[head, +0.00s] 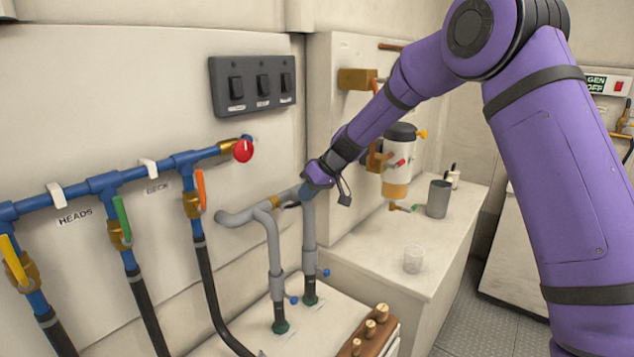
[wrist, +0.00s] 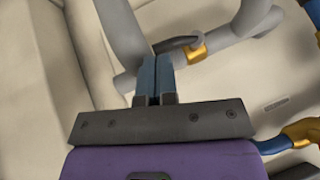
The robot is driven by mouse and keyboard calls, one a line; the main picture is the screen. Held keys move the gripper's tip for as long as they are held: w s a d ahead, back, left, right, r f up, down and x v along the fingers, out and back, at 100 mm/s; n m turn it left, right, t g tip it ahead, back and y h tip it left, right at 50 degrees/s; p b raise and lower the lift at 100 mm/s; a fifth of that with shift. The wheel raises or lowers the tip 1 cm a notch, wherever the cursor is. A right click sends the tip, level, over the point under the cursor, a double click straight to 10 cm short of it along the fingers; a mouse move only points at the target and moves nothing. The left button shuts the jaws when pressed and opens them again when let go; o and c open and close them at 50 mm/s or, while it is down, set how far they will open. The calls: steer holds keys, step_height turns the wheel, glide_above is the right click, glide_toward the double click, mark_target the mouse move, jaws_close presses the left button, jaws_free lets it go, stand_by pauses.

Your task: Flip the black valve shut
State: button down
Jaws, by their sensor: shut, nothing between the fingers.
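The black valve has a dark lever (wrist: 176,43) and a brass body (wrist: 195,53) on a grey pipe. The lever points from the brass body toward my fingertips and lies roughly along the pipe. In the head view the brass body (head: 274,202) is small, just left of my gripper (head: 306,192), and the lever is hard to make out. In the wrist view my gripper (wrist: 159,70) has its blue fingers pressed together and empty. Their tips are close to the lever's free end; I cannot tell whether they touch it.
Grey pipes (head: 273,245) rise from the ledge around the valve. Blue pipework (head: 105,182) with yellow, green and orange levers runs along the left wall, ending near a red knob (head: 243,151). A counter (head: 440,250) at right holds a clear cup (head: 413,260) and a grey cup (head: 438,198).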

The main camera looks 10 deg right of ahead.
steer(key=shift+w+a+f, duration=0.15)
steer(key=shift+a+f, duration=0.25)
steer(key=shift+f, duration=0.2)
steer(key=shift+w+d+f+m+g+y, duration=0.15)
steer(key=shift+f+m+g+y, duration=0.2)
steer(key=shift+g+y, duration=0.55)
steer(key=shift+y, duration=0.1)
steer(key=shift+r, duration=0.2)
steer(key=shift+r, duration=0.65)
